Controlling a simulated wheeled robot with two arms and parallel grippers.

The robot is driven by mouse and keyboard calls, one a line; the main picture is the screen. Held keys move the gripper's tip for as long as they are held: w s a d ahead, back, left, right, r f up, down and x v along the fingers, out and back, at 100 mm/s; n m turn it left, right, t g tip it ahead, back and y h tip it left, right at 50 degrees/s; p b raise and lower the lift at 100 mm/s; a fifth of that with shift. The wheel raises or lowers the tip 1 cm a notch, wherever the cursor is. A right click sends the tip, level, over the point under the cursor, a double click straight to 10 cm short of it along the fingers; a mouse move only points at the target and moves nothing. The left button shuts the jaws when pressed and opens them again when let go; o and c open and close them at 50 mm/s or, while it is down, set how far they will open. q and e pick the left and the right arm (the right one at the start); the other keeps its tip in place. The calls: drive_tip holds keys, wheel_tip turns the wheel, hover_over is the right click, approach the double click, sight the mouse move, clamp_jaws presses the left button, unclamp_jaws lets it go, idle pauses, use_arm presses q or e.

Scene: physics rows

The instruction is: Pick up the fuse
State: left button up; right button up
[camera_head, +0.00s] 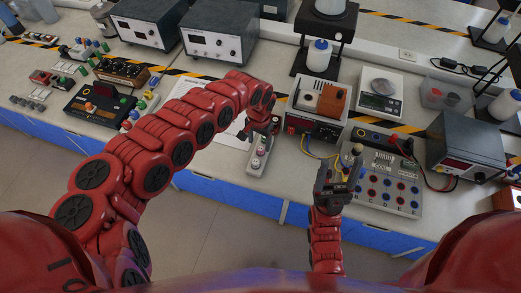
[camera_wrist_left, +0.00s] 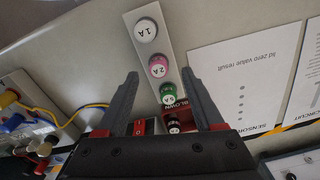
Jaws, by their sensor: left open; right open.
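A narrow pale fuse strip (camera_head: 254,168) stands near the front edge of the bench. In the left wrist view the strip (camera_wrist_left: 183,47) carries round fuse caps in a row: a white one marked 1 A (camera_wrist_left: 146,30), a pink one marked 2 A (camera_wrist_left: 158,67), a green one (camera_wrist_left: 167,93), and a dark one by the word BLOWN (camera_wrist_left: 173,125). My left gripper (camera_head: 260,132) is over the far end of the strip, open, its fingers (camera_wrist_left: 160,74) either side of the row.
The knob panel (camera_head: 386,187) with red and blue knobs lies right of the strip. A power unit with wires (camera_head: 312,128) stands behind, near a scale (camera_head: 380,88). White printed sheets (camera_wrist_left: 235,82) lie beside the strip. A switch box (camera_head: 100,104) stands further left.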

sight(261, 148)
use_arm(q)
drive_tip(key=f, duration=0.1)
drive_tip(key=f+p, duration=0.1)
drive_tip(key=f, duration=0.2)
drive_tip(key=shift+w+d, duration=0.1)
drive_tip(key=shift+d, duration=0.25)
drive_tip(key=shift+a+f, duration=0.2)
drive_tip(key=shift+f, duration=0.3)
clamp_jaws()
